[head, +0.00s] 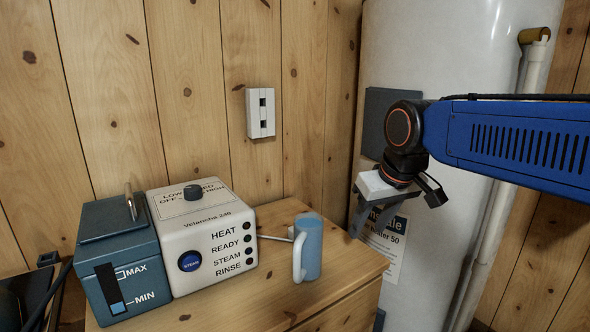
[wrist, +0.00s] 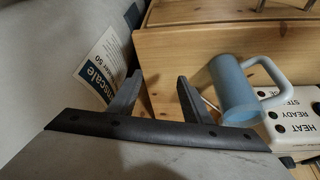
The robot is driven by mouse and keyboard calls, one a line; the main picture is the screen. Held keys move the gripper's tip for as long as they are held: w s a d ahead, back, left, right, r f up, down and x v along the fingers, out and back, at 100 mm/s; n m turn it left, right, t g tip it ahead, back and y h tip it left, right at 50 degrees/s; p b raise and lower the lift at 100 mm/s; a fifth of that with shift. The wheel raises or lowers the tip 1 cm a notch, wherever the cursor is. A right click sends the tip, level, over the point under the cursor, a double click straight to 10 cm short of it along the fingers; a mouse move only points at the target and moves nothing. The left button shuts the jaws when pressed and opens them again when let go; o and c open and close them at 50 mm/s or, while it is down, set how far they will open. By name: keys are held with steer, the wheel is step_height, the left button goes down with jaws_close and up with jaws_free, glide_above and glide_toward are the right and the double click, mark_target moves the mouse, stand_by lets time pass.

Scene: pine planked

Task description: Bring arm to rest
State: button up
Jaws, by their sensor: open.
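My gripper (head: 366,220) hangs from my blue arm at the right of the head view, in front of the white water heater and beyond the cabinet's right edge. In the wrist view its two dark fingers (wrist: 156,98) are apart with nothing between them. A blue mug (head: 310,250) with a pale handle stands upright on the wooden cabinet top, to the left of my gripper and apart from it. The mug also shows in the wrist view (wrist: 233,88), to the right of the fingers.
A white and teal steam machine (head: 207,240) stands on the wooden cabinet (head: 273,299), left of the mug, with a thin wand by the mug. The water heater (head: 440,50) stands close behind my gripper. A white pipe (head: 533,70) runs down its right side. A socket (head: 260,112) is on the plank wall.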

steer(key=s+d+f+m, duration=0.2)
steer(key=s+d+f, duration=0.4)
steer(key=s, duration=0.3)
steer(key=s+d+f+m+h, duration=0.1)
steer(key=s+d+f+m, duration=0.1)
steer(key=s+d+f, duration=0.4)
steer(key=s+f, duration=0.2)
steer(key=s, duration=0.1)
steer(key=shift+d+f+h, duration=0.3)
steer(key=shift+d+f, duration=0.05)
steer(key=shift+d, duration=0.05)
steer(key=shift+s, duration=0.1)
